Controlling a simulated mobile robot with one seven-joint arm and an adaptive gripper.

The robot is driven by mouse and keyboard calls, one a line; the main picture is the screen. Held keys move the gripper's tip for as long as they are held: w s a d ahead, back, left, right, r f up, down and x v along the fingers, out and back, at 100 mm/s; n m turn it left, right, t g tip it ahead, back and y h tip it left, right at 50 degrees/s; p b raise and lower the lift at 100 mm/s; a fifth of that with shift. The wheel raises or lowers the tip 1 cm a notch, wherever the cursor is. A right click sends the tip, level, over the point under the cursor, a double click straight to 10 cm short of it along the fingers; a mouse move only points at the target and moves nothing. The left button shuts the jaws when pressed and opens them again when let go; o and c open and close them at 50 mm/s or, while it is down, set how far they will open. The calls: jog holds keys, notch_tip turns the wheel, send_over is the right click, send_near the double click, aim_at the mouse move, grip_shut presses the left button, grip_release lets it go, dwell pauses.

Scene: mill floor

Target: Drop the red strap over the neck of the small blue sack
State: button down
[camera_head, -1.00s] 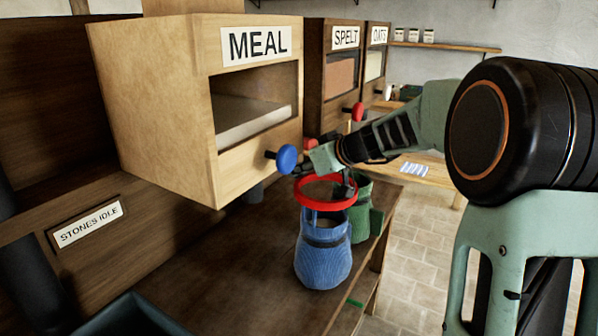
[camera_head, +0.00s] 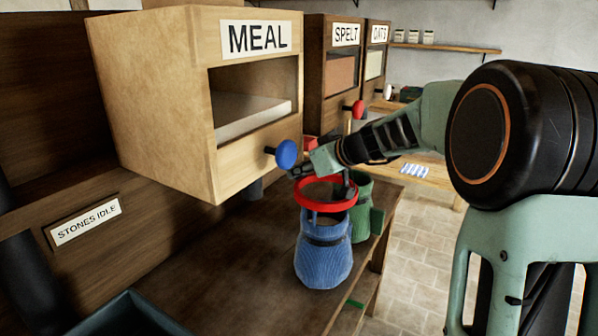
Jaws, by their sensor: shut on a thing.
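The small blue sack (camera_head: 323,258) stands upright on the dark wooden bench, its mouth open at the top. The red strap (camera_head: 300,202) is a ring held roughly level just above the sack's mouth. My gripper (camera_head: 326,182) is shut on the strap and reaches in from the right. A gap shows between the ring and the sack's rim, with a finger visible through the ring. Whether the ring is centred over the neck in depth, I cannot tell.
A blue knob (camera_head: 286,154) on the MEAL bin (camera_head: 160,110) is close to my gripper's left. A green sack (camera_head: 361,215) stands right behind the blue one. The bench (camera_head: 225,265) is clear left of the sack. A dark tray (camera_head: 130,318) sits at front left.

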notch_tip(320, 180, down, 7)
jog(key=b, duration=0.8)
jog(key=shift+r, duration=0.2)
dwell(1.1)
jog(key=shift+f+b, duration=0.35)
jog(key=shift+b, duration=0.35)
jog(key=shift+f+b, duration=1)
jog(key=shift+b, duration=0.3)
